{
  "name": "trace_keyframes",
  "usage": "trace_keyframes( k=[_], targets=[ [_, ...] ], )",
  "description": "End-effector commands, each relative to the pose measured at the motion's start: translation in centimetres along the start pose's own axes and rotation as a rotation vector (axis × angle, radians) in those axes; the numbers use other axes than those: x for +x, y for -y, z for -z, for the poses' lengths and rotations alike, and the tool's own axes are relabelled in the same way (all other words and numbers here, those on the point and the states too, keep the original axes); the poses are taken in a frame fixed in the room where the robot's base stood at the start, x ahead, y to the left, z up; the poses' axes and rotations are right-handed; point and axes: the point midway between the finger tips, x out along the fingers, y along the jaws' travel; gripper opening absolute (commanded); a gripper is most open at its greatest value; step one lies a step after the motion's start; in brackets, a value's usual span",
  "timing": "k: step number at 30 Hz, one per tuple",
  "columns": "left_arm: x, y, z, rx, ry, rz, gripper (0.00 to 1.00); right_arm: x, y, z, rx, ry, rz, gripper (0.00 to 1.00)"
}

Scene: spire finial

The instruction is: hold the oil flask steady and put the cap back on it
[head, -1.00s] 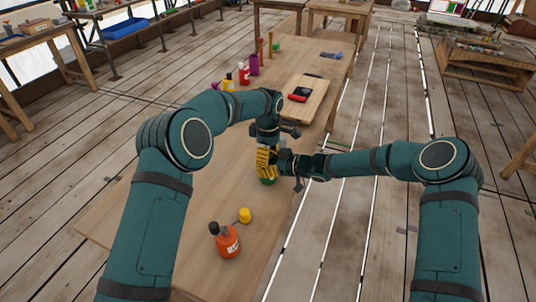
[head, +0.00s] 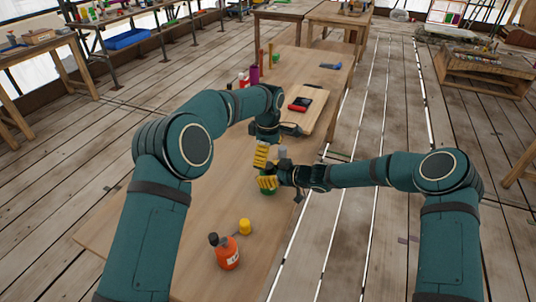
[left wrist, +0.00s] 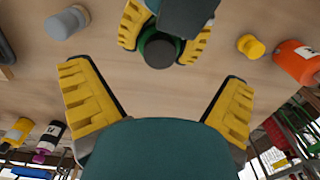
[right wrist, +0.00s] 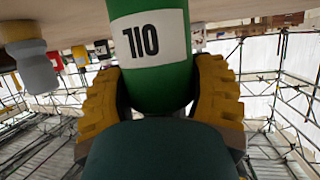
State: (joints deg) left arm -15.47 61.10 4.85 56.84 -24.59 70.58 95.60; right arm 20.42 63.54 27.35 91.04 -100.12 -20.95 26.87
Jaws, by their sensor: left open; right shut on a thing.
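The green oil flask (right wrist: 150,75) stands on the table, its OIL label upside down in the right wrist view. My right gripper (head: 267,182) is shut around the flask's body, and a little green (head: 268,191) shows below its fingers. In the left wrist view a dark round cap (left wrist: 160,54) sits at the top of the flask, between the yellow fingers of my right gripper. Whether it is fully seated I cannot tell. My left gripper (head: 260,156) is open and empty, above the flask and apart from the cap.
An orange bottle (head: 227,253) with a dark top and a yellow object (head: 245,226) stand nearer on the table (head: 185,240). A grey object (head: 282,152) stands just beyond the flask. A wooden board with a red-and-black item (head: 300,104) and several bottles are farther back.

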Motion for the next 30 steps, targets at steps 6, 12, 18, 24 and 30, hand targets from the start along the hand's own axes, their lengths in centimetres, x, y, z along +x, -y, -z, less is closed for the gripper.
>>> trace_keyframes(
  k=[6,12,18,24,30],
  targets=[
    [-1.5,-0.1,0.0,0.000,-0.001,-0.004,1.00,0.0,0.0,0.1,0.000,-0.001,0.000,0.00],
    [-5.4,-0.1,0.0,-0.001,-0.001,-0.005,1.00,0.0,0.0,0.0,0.000,-0.001,0.000,0.00],
    [-9.2,-0.1,0.0,-0.001,0.000,-0.003,1.00,0.0,0.0,0.1,0.000,-0.001,0.000,0.00],
    [-11.4,0.0,0.0,0.000,-0.001,0.000,1.00,0.0,0.0,0.1,0.000,-0.001,0.000,0.00],
    [-12.0,0.0,0.0,0.000,0.000,0.000,1.00,0.0,0.0,0.1,0.000,-0.001,0.000,0.00]
  ],
)
